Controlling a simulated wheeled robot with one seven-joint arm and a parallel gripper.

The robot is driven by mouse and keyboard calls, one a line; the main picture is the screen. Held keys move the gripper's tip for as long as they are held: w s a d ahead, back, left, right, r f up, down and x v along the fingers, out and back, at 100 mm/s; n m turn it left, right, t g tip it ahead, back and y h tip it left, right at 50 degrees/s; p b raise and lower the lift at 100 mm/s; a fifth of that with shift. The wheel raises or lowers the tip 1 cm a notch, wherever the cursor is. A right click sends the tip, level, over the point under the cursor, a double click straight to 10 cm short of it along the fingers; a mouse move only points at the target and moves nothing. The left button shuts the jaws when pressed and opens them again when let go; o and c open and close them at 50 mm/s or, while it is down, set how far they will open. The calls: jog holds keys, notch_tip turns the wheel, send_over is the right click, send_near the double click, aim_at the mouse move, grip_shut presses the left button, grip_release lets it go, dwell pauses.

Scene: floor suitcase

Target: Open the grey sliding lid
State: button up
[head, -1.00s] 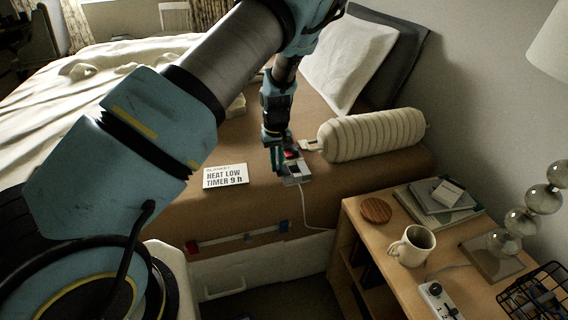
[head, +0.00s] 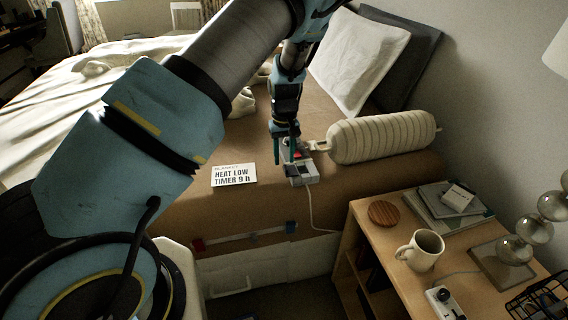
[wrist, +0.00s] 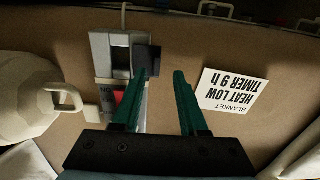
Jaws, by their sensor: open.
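A grey control box (head: 301,173) lies on the brown bed surface near its front edge; it also shows in the wrist view (wrist: 98,51). It has a light grey end with a dark recess, a dark grey block (wrist: 148,58) at one side and a red part (wrist: 118,97) with lettering. I cannot tell for sure which grey piece is the lid. My gripper (head: 285,161) is open and empty, pointing down over the box's left side. In the wrist view its teal fingers (wrist: 160,73) stand apart; the left one overlaps the red part and reaches the dark block. Contact is unclear.
A white card (head: 233,175) lies left of the box. A ribbed cream bolster (head: 383,137) with a strap end lies right of it. A cable (head: 310,207) runs over the bed edge. The nightstand at right holds a mug (head: 421,250), a wooden disc (head: 383,213) and books.

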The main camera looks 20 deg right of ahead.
notch_tip(320, 180, up, 8)
jog(key=shift+f, duration=0.15)
jog(key=shift+a, duration=0.1)
dwell(0.4)
jog(key=s+a+r+p, duration=0.1)
jog(key=s+a+r, duration=0.3)
jog(key=a, duration=0.6)
jog(key=s+a+r+t+p, duration=0.1)
jog(key=s+a+r, duration=0.3)
jog(key=a, duration=0.7)
jog(key=s+a+r+p, duration=0.1)
jog(key=s+a+r, duration=0.3)
jog(key=a+r, duration=0.3)
jog(key=a, duration=0.4)
jog(key=shift+r+t+p, duration=0.2)
jog(key=shift+t+p, duration=0.1)
jog(key=shift+p, duration=0.05)
